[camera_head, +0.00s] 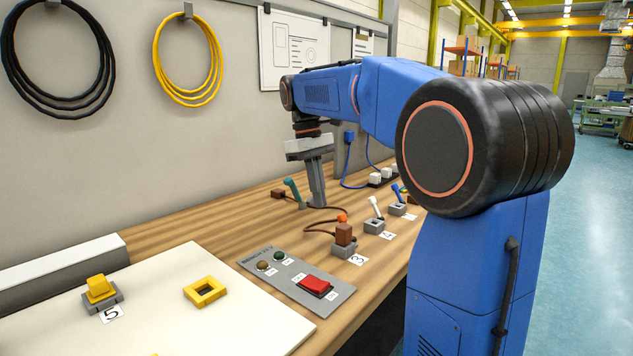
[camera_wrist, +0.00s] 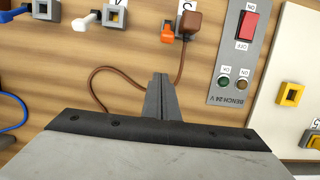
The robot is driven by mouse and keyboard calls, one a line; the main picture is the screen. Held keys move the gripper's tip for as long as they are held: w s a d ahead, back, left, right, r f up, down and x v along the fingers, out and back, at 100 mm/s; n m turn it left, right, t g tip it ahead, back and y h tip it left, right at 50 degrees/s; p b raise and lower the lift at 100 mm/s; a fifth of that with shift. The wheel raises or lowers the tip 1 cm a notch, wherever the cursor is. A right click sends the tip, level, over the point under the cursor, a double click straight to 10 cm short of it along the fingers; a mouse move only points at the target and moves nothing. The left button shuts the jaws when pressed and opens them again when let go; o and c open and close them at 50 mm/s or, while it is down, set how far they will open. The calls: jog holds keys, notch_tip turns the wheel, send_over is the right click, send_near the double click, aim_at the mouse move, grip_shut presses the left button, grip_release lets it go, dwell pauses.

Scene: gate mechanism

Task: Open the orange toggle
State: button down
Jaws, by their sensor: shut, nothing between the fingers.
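The orange toggle (camera_head: 342,218) shows as a small orange tip beside a brown plug (camera_head: 345,235) at the grey base (camera_head: 345,250) near label 3. In the wrist view the orange toggle (camera_wrist: 167,36) pokes out at the upper middle, next to the brown plug (camera_wrist: 191,22). My gripper (camera_head: 317,203) points down over the wooden bench, behind and left of the toggle in the head view. In the wrist view my gripper (camera_wrist: 160,78) is shut and empty, below the toggle and apart from it. The toggle's lower part is partly hidden by the plug.
A brown cable (camera_wrist: 95,85) loops from the plug close to my fingers. A teal lever (camera_head: 292,190) stands just left of my gripper. White (camera_head: 376,208) and blue (camera_head: 397,192) toggles are to the right. A panel (camera_head: 297,281) with a red switch (camera_head: 316,286) lies in front.

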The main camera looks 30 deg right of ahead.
jog(key=x, duration=0.4)
jog(key=shift+s+d, duration=0.1)
jog(key=shift+s, duration=0.15)
jog(key=shift+s+d+r, duration=0.35)
jog(key=shift+s+r, duration=0.35)
jog(key=shift+s, duration=0.15)
jog(key=shift+s+d+r, duration=0.2)
jog(key=shift+s+r, duration=0.15)
jog(key=shift+s, duration=0.15)
jog(key=shift+s+r, duration=0.1)
